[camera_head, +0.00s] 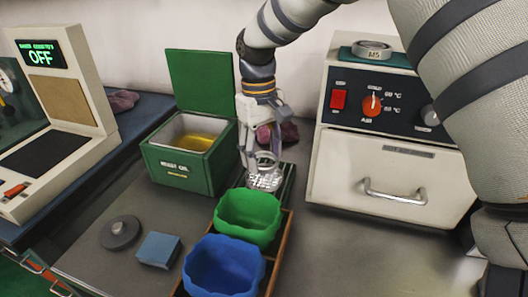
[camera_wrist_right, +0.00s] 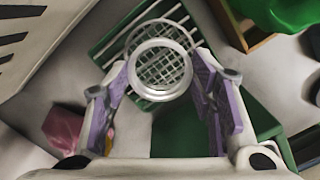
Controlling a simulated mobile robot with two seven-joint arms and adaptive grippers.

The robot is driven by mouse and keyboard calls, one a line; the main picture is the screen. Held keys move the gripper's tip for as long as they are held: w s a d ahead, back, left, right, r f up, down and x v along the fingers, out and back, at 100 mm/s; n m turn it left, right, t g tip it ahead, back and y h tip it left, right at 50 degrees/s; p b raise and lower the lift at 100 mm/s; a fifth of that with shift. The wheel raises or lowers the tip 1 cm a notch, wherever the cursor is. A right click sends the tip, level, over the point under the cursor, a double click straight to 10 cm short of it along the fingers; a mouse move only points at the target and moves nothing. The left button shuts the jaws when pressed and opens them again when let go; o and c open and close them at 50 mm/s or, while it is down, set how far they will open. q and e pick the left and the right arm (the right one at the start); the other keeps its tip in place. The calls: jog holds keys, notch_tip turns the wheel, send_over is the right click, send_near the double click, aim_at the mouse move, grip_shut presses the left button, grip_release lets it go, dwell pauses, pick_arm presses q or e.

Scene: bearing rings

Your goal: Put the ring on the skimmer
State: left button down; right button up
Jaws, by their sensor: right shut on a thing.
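My right gripper (camera_head: 263,157) is shut on a pale metal ring (camera_wrist_right: 160,43). The ring is held between the two purple-padded fingertips in the right wrist view. The skimmer (camera_head: 265,181), a round wire mesh, is right below it. In the right wrist view the mesh (camera_wrist_right: 160,70) shows through the ring's opening, and its wire rim extends beyond the ring at the top. The ring looks roughly over the mesh, slightly off its centre. I cannot tell whether they touch. My left gripper is not in view.
The skimmer is over a green slotted rack (camera_wrist_right: 112,42). A green bowl (camera_head: 248,212) and a blue bowl (camera_head: 222,268) stand in front in a wooden tray. A green open box (camera_head: 180,170) is left. An oven (camera_head: 385,160) with another ring (camera_head: 372,48) on top is right.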

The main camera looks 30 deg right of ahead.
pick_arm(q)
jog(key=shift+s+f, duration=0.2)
pick_arm(e)
jog(key=shift+s+a+f+g, duration=0.15)
jog(key=shift+s+f, duration=0.1)
jog(key=shift+f, duration=0.25)
jog(key=shift+s+d+f+g, duration=0.15)
jog(key=shift+s+f, duration=0.1)
jog(key=shift+f, duration=0.25)
jog(key=o, duration=1.2)
jog(key=shift+a, duration=0.1)
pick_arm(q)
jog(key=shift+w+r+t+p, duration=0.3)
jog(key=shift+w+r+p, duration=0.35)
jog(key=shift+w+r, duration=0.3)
pick_arm(e)
jog(key=shift+w+r, duration=0.15)
jog(key=shift+r, duration=1.6)
jog(key=shift+w+r, duration=0.15)
jog(key=shift+r, duration=1.55)
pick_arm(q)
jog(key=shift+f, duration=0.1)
